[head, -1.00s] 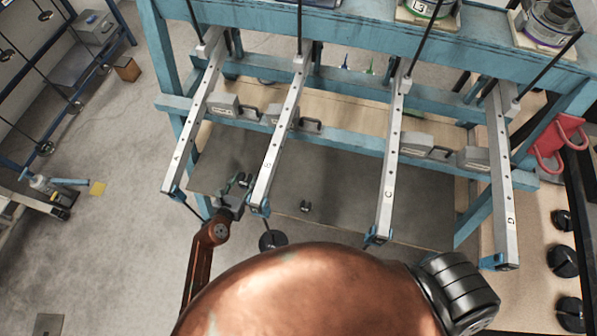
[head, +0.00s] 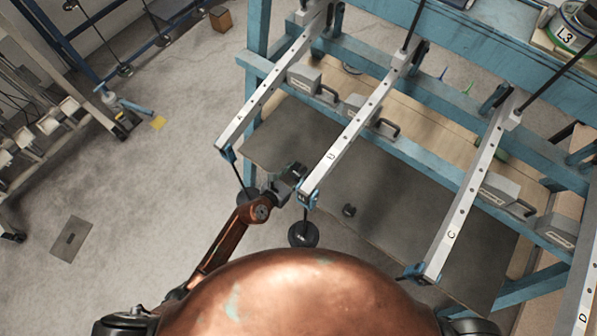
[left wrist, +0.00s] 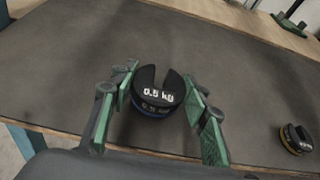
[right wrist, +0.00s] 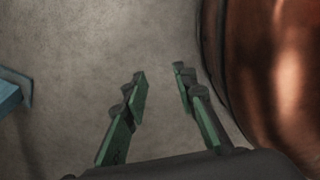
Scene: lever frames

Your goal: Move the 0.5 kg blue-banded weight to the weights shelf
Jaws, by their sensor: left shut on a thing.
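The 0.5 kg weight (left wrist: 157,92) is a black slotted disc with white lettering and a blue band low on its side. In the left wrist view it sits between the green pads of my left gripper (left wrist: 160,100), which is shut on it. I cannot tell whether it touches the dark mat below. In the head view my left gripper (head: 294,176) is over the mat's left part, beside the end of lever B, and hides the weight. My right gripper (right wrist: 160,92) is open and empty above bare floor. I cannot make out the weights shelf for certain.
A small weight with a yellowish band (left wrist: 297,138) lies on the dark mat (head: 400,235). Lever A (head: 270,85), lever B (head: 355,125) and lever C (head: 470,195) slope overhead. A black weight (head: 304,234) hangs under lever B.

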